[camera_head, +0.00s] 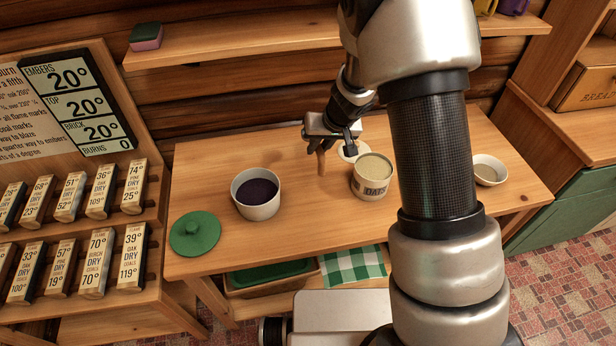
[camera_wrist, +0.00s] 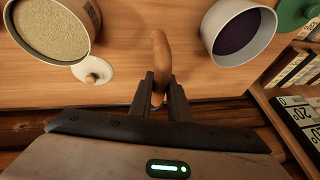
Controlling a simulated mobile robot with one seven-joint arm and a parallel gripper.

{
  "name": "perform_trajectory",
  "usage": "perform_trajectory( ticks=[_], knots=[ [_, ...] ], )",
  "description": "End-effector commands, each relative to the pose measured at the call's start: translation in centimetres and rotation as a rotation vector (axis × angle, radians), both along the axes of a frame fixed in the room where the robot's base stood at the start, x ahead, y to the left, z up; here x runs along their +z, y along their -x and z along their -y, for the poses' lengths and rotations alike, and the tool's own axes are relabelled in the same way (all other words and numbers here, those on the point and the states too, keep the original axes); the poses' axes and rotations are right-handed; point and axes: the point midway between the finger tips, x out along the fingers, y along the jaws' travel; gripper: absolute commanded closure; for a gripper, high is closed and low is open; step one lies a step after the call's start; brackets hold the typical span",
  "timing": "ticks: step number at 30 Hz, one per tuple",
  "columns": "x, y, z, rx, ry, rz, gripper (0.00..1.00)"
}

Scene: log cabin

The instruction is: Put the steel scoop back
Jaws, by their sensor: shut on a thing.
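My gripper (camera_head: 333,137) is over the back middle of the wooden table. It is shut on a brown, curved, handle-like piece (camera_head: 321,162), which hangs below the fingers. In the wrist view this brown piece (camera_wrist: 160,50) sticks out between the fingertips (camera_wrist: 160,82). No steel scoop bowl shows clearly, so I cannot tell whether this is the scoop's handle. An open canister marked OATS (camera_head: 372,188), filled with pale grain, stands to the right of the gripper. An open white pot (camera_head: 241,204) with dark contents stands to the left.
A cream lid (camera_wrist: 92,69) with a knob lies beside the oats canister. A green lid (camera_head: 195,234) lies at the table's left end. A small bowl (camera_head: 489,170) stands at the right. A shelf (camera_head: 240,45) runs above the table's back. Bare tabletop lies between the pot and canister.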

Motion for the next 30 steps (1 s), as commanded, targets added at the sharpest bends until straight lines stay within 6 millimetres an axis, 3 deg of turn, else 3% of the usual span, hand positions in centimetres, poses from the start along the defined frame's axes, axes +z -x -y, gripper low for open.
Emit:
perform_trajectory(
  ticks=[4,10,17,24,30],
  knots=[
    [-1.3,-0.1,0.0,-0.001,0.0,-0.001,1.0],
    [-5.3,-0.1,-0.1,-0.001,-0.002,-0.002,1.0],
    [-7.0,-0.1,-0.1,0.001,-0.001,0.0,1.0],
    [-10.3,-0.1,-0.1,-0.001,-0.001,0.0,1.0],
    [-10.0,-0.1,-0.1,0.001,0.0,0.001,1.0]
  ],
)
